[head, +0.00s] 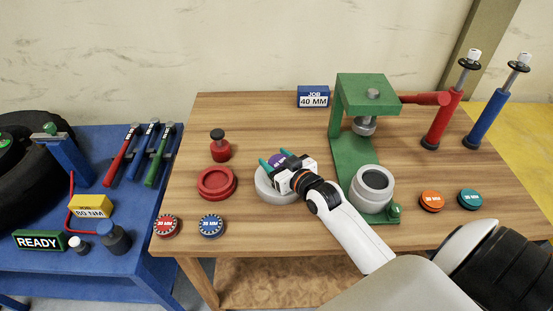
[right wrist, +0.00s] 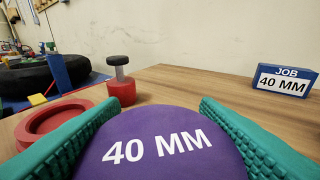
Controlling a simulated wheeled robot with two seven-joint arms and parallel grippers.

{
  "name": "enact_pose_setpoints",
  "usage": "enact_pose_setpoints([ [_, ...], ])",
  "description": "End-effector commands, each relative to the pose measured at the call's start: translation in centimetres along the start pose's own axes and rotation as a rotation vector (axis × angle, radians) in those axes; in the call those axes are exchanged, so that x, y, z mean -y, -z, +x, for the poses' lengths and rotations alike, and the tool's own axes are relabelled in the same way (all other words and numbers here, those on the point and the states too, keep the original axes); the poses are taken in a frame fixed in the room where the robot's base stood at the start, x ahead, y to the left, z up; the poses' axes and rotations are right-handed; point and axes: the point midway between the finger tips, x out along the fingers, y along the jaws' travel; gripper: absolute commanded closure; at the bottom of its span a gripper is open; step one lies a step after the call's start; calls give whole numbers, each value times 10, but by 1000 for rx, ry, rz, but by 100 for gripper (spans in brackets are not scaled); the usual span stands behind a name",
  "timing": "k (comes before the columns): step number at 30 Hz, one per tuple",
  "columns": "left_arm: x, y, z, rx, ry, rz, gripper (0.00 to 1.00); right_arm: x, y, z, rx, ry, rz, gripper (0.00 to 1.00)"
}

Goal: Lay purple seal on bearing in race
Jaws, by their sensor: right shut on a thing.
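My right gripper (head: 273,161) is shut on the purple seal (right wrist: 165,147), which is marked 40 MM. The seal lies between the two teal fingers in the right wrist view and shows partly in the head view (head: 279,159). The gripper is over a round grey ring (head: 262,188) on the wooden table, and hides much of it. I cannot tell whether the seal touches anything below it. Another grey round part (head: 373,179) with a dark centre stands on the green press base. I cannot make out the bearing in the race. My left gripper is not in view.
A red ring (head: 216,183) and a red-based plunger (head: 220,148) stand left of the gripper. The green press (head: 352,120) stands to the right. Orange (head: 431,201) and teal (head: 469,199) discs lie further right. A blue sign (head: 313,97) reads JOB 40 MM.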

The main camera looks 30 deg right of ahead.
Motion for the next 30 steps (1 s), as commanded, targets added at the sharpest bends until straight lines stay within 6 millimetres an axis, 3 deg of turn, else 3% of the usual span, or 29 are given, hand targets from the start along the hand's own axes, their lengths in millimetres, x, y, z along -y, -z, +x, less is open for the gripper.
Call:
enact_pose_setpoints([
  [11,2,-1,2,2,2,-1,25,0,5,1,2,0,-1,66],
  [12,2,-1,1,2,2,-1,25,0,4,1,2,0,-1,37],
  [15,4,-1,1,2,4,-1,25,0,4,1,2,0,-1,22],
  [25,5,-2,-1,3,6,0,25,0,0,0,2,0,-1,22],
  [30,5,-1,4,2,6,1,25,0,4,-22,-1,0,-2,22],
])
